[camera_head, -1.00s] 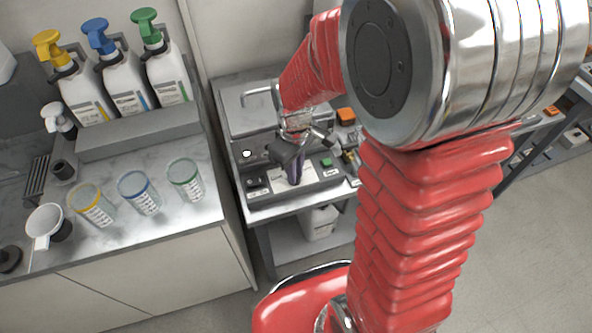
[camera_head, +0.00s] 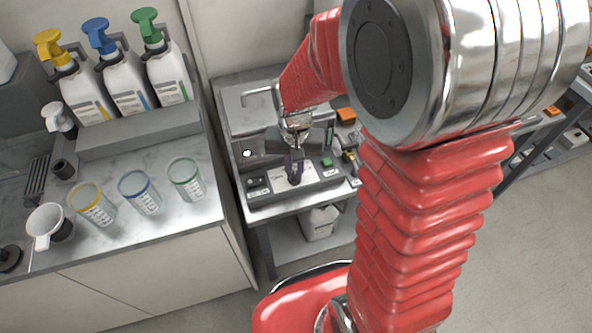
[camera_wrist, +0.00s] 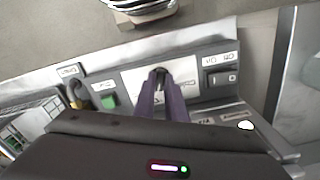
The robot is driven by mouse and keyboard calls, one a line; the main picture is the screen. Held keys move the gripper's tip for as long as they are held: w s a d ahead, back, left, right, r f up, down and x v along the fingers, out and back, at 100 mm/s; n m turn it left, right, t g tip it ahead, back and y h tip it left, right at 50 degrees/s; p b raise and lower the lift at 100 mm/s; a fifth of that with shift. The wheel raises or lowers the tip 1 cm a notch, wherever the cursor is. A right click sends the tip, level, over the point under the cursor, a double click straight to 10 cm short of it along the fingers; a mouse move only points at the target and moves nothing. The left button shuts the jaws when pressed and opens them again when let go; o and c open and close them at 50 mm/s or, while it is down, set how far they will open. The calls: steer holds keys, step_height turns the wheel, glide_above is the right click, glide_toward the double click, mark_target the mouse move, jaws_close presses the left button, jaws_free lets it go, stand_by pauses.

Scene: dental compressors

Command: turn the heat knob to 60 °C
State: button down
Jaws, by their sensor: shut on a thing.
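The heat knob (camera_wrist: 159,71) shows only as a small dark piece between my fingertips in the wrist view, in front of a pale label plate (camera_wrist: 186,73). My gripper (camera_wrist: 160,77) has purple fingers that are shut on the knob. In the head view my gripper (camera_head: 295,180) reaches down to the grey control panel (camera_head: 322,182) of the machine. The fingers hide most of the knob there. Its pointer and the scale marks cannot be read.
A green button (camera_wrist: 109,101) and a yellow-and-dark fitting (camera_wrist: 75,93) lie left of the plate in the wrist view. A black switch (camera_wrist: 222,78) is on its right. Pump bottles (camera_head: 126,85) and cups (camera_head: 139,193) stand on the left counter in the head view.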

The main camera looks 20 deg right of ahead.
mark_target(295, 175)
steer(key=m, duration=0.3)
steer(key=shift+w+r+m, duration=0.1)
steer(key=shift+w+m, duration=0.1)
steer(key=shift+m, duration=2.1)
steer(key=c, duration=1.8)
jaws_free()
steer(key=shift+s, duration=0.1)
step_height(295, 175, up, 14)
steer(key=shift+f, duration=0.2)
